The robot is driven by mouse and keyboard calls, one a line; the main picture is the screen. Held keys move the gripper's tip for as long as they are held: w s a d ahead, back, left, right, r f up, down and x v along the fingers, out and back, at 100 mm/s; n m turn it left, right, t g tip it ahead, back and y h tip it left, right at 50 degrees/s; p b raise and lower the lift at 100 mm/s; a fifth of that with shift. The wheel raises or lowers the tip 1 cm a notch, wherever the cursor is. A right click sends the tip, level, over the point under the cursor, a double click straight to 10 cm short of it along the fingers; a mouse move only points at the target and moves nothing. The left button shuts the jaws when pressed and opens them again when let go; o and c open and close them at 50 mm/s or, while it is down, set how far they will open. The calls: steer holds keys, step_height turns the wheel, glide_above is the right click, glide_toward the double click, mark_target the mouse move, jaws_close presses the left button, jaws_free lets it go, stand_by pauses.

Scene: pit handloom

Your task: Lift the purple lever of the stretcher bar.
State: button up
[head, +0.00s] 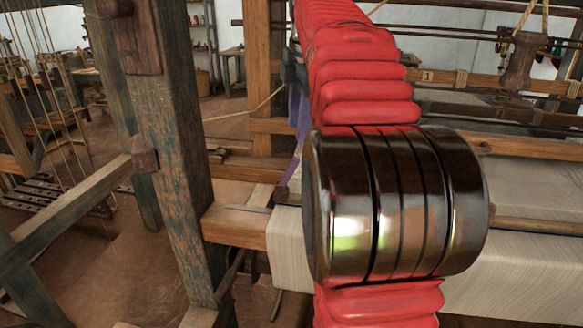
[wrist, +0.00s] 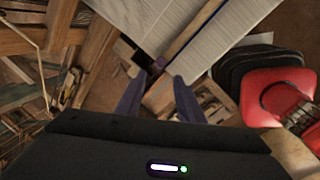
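My gripper (wrist: 158,80) is open in the wrist view, its two dark purple fingers apart with nothing held between them. Just beyond the gap, a small dark purple piece (wrist: 158,64), apparently the lever, sits near the end of a wooden bar (wrist: 194,30) beside the pale cloth. In the head view my gripper (head: 298,110) shows only partly, left of my red arm, pointing down. A narrow purple strip (head: 292,170) runs below it to a dark block (head: 280,193) at the cloth's left edge. I cannot tell whether this strip is lever or finger. My arm hides much of the bar.
Pale woven cloth (head: 520,283) wraps over the loom's front beam on the right. A thick weathered post (head: 178,150) stands left, with a wooden rail (head: 235,226) joining the loom. Taut cords and another wooden frame stand farther left. Open floor shows at lower left.

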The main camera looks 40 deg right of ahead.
mark_target(295, 159)
steer(key=x, duration=1.3)
steer(key=shift+f, duration=0.4)
steer(key=shift+c, duration=0.7)
jaws_close()
